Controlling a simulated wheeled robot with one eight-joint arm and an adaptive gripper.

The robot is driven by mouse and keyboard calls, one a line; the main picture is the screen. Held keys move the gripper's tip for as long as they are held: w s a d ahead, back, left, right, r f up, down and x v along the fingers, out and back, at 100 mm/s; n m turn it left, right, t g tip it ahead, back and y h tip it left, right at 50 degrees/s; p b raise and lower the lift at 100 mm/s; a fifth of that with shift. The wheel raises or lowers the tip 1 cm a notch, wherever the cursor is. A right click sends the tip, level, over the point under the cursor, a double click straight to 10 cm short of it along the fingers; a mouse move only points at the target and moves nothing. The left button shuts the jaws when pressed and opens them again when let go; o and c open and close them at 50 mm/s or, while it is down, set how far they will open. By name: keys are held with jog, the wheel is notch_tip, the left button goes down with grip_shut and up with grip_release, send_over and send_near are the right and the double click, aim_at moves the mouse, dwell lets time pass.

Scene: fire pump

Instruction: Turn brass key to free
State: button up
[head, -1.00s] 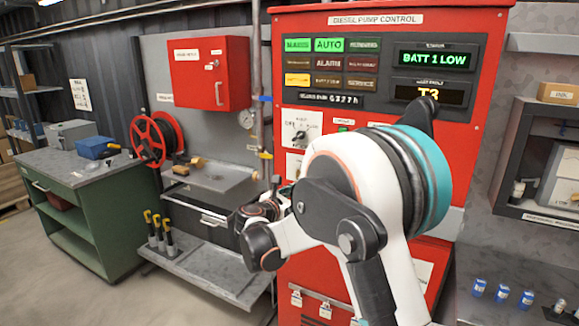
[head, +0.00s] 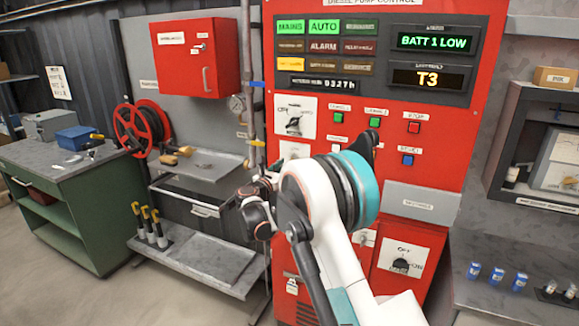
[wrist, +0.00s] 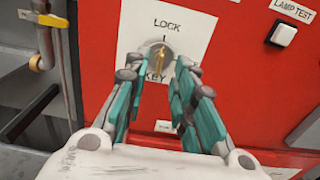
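The brass key (wrist: 156,76) sits upright in a round lock on a white plate (wrist: 190,35) in the wrist view. The plate reads LOCK above the key and KEY below it; its lower left is hidden by a finger. My gripper (wrist: 156,72) is open, with its teal and grey fingers on either side of the key. I see a gap on both sides, more clearly on the left. In the head view my gripper (head: 252,205) is in front of the lower left of the red pump cabinet (head: 415,140); the key is hidden there.
A white lamp test button (wrist: 283,34) is right of the plate. A vertical pipe (wrist: 45,45) runs left of the cabinet. A selector switch (head: 294,122) sits on the upper panel. A metal shelf table (head: 195,180) stands left of my gripper.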

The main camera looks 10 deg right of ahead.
jog(key=shift+x, duration=2.15)
jog(key=shift+s, duration=0.1)
grip_shut()
